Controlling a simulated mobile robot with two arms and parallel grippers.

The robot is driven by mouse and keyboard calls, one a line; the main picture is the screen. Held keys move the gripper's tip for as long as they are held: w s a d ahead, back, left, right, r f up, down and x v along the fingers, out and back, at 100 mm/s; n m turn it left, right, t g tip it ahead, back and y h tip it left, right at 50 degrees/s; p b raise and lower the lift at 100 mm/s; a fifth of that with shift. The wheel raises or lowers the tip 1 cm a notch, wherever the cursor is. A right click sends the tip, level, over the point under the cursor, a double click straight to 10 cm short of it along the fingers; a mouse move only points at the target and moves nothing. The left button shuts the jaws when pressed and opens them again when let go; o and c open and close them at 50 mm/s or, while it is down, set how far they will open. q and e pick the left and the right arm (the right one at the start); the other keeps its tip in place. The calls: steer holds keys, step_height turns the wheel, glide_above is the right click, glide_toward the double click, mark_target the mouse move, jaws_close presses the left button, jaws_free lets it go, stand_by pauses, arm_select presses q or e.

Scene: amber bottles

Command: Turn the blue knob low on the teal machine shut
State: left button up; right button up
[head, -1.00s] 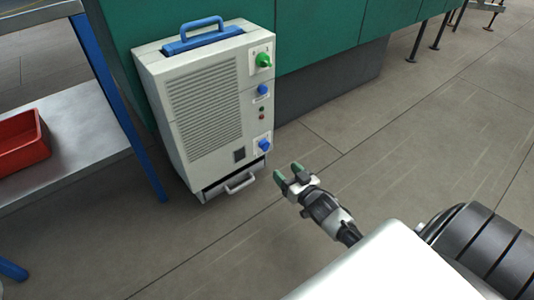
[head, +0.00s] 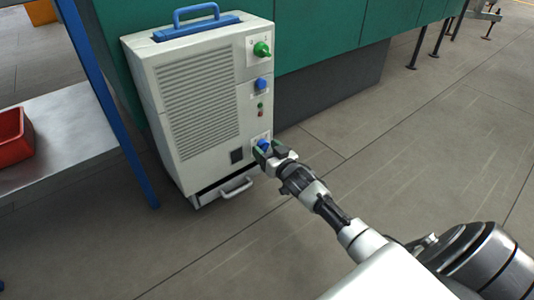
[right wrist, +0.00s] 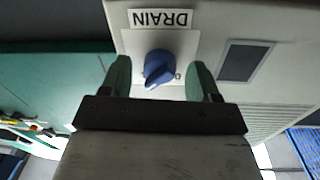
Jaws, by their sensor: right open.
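The low blue knob (head: 264,144) is on the front of a pale grey cabinet (head: 197,104) standing against the teal machine (head: 318,32). In the right wrist view the blue knob (right wrist: 158,66) sits on a white plate under an upside-down DRAIN label (right wrist: 160,19), its pointer tilted. My right gripper (head: 268,151) is open at the knob. Its green fingertips stand on either side of the knob in the wrist view, with a visible gap on each side. My left gripper is not in view.
Above are a green knob (head: 261,49) and another blue knob (head: 261,84). A drawer with a grey handle (head: 237,187) is below the low knob. A shelf (head: 62,140) with a red bin (head: 14,138) stands left. The floor to the right is open.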

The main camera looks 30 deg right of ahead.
steer(key=c, duration=0.9)
